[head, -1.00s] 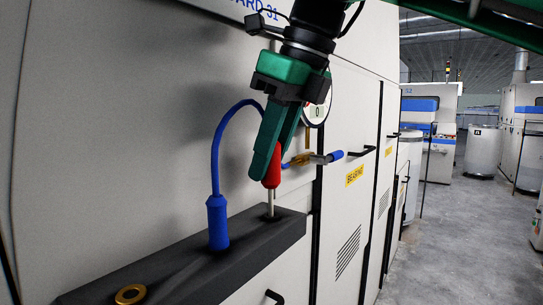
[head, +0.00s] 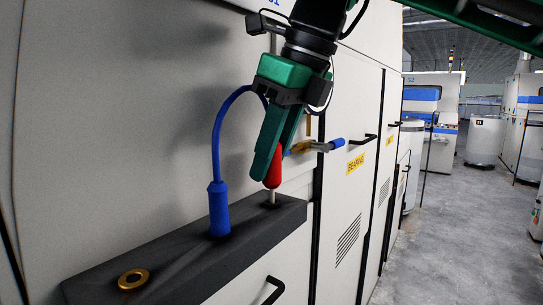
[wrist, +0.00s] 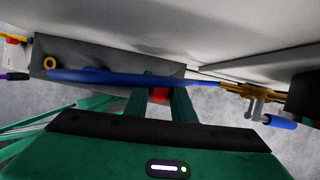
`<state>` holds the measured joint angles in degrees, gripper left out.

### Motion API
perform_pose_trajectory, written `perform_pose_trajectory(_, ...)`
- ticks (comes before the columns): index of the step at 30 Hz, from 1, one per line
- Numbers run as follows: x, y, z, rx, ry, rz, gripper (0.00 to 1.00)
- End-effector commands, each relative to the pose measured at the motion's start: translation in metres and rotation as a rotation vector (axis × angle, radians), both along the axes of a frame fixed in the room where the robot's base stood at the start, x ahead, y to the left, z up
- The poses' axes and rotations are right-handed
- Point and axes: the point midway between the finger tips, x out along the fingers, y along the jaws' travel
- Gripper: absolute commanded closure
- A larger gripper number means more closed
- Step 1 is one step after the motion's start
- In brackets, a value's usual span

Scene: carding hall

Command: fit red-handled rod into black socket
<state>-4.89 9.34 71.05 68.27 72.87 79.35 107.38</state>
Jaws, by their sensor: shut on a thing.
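My gripper (head: 268,168) is shut on the red handle of the rod (head: 275,172) and points down. The rod is about upright, and a short length of its pale metal shaft shows below the handle. The shaft's lower end meets the top of the dark block (head: 185,262) near its right end. The black socket's opening cannot be made out there; the shaft seems to go into the block. In the wrist view, the red handle (wrist: 159,95) shows between my fingers (wrist: 159,108), and the shaft is hidden.
A blue plug (head: 218,208) with a curved blue hose stands on the block, left of the rod. A brass ring (head: 133,279) lies at the block's left. A brass valve with a blue handle (head: 337,143) sits right of my gripper, near the cabinet wall. The aisle floor at right is clear.

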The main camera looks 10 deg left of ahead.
Motion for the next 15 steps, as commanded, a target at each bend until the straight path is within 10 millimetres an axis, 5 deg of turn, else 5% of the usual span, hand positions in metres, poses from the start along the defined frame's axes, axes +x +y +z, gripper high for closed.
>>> perform_pose_trajectory(1,-0.0002,-0.0003,-0.0009,0.0,0.0,0.0,1.0)
perform_pose_trajectory(2,-0.0005,-0.0001,-0.0006,0.0,0.0,0.001,0.73)
perform_pose_trajectory(4,-0.0005,-0.0002,-0.0006,0.0,0.0,0.001,0.56)
perform_pose_trajectory(15,-0.0005,-0.0003,0.0001,-0.001,0.0,0.0,0.56)
